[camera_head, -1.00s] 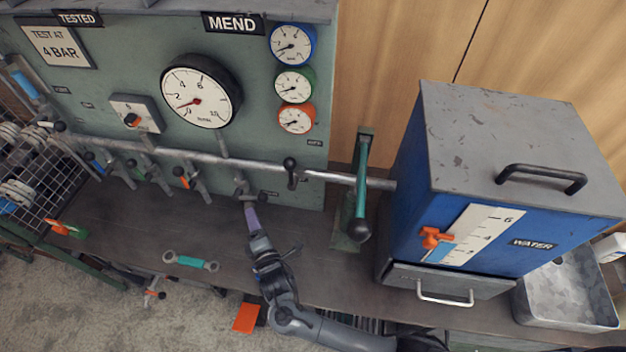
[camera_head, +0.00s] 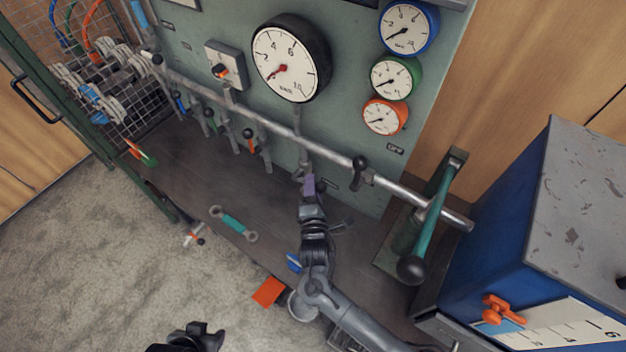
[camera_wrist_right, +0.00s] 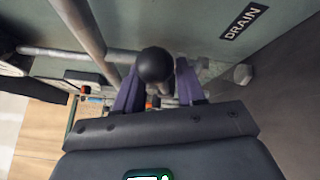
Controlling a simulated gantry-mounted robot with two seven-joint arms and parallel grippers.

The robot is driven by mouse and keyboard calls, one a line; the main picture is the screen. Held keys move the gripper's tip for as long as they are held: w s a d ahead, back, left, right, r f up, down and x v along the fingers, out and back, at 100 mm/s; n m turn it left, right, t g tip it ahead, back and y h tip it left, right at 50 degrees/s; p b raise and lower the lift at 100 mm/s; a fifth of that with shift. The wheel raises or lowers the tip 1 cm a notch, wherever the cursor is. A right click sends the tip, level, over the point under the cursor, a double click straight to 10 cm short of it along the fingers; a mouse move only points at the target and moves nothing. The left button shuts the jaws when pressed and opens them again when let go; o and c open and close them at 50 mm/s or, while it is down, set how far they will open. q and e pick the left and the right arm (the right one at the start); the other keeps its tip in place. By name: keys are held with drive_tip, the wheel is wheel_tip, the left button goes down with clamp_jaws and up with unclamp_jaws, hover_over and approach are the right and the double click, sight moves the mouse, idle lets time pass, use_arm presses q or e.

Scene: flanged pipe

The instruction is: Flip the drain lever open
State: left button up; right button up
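In the wrist view, a lever with a black ball knob (camera_wrist_right: 157,65) stands left of the DRAIN label (camera_wrist_right: 242,22). The purple fingers of my right gripper (camera_wrist_right: 160,88) lie on both sides of this knob. The knob hides part of the fingers, so I cannot tell whether they press on it. In the head view, my right gripper (camera_head: 308,184) is at the valve below the big gauge, and its fingers hide most of the lever. My left gripper (camera_head: 203,335) is a dark shape at the bottom edge, away from the levers; its finger opening is unclear.
A pipe (camera_head: 400,189) runs along the green panel, with several other levers left of my right gripper. A black-knobbed valve (camera_head: 360,163) and a big green-handled lever (camera_head: 425,232) stand to the right. A teal wrench (camera_head: 234,224) lies on the bench. A blue tank (camera_head: 500,255) stands far right.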

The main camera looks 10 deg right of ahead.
drive_tip(key=shift+w, duration=0.6)
drive_tip(key=shift+s, duration=0.1)
drive_tip(key=shift+c, duration=0.2)
clamp_jaws()
